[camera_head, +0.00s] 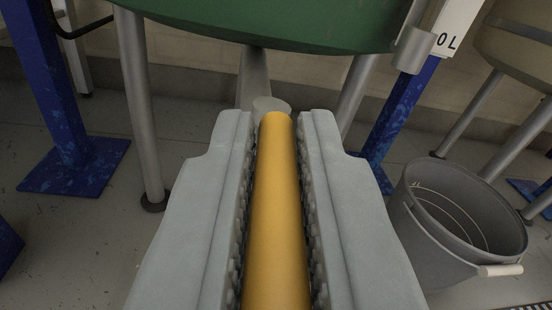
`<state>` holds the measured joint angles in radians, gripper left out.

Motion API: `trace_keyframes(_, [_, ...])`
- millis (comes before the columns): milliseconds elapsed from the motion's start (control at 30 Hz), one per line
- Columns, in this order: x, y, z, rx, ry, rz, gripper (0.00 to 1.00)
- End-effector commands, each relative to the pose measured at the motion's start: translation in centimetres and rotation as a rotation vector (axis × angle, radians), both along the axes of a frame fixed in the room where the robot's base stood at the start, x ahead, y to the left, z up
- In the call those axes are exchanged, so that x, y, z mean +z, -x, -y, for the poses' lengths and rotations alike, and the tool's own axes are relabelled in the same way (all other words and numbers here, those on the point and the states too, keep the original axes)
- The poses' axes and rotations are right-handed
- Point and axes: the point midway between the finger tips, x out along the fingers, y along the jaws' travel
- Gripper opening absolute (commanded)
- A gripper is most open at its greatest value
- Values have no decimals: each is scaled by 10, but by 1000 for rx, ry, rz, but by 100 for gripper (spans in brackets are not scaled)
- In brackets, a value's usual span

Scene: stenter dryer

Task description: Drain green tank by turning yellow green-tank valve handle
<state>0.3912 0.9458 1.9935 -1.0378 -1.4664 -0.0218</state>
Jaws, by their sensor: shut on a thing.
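The yellow valve handle (276,215) runs lengthwise between the two grey jaws of my gripper (277,130). My gripper is shut on it, with a jaw along each side. The handle's far end meets a grey fitting (270,105) below the green tank (280,22). The tank's rounded underside fills the top middle of the view. A grey outlet pipe (252,75) comes down from it behind the handle. The rest of the valve is hidden behind my gripper and the handle.
Grey tank legs (140,110) stand left and right of the handle. A blue post (50,80) with a foot plate stands at left, another (400,110) at right. A grey bucket (420,225) stands on the floor close to the right jaw. A beige tank (515,45) is at upper right.

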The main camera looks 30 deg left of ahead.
Motion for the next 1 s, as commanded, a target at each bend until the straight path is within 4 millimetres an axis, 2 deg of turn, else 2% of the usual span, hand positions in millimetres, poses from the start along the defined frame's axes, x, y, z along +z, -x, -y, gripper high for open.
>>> trace_keyframes(333, [0, 0, 0, 2, 0, 1, 0])
trace_keyframes(367, [0, 0, 0, 2, 0, 0, 15])
trace_keyframes(467, [0, 0, 0, 2, 0, 1, 35])
trace_keyframes(800, [0, 1, 1, 1, 0, 1, 35])
trace_keyframes(1000, [0, 19, 16, -1, -1, 1, 35])
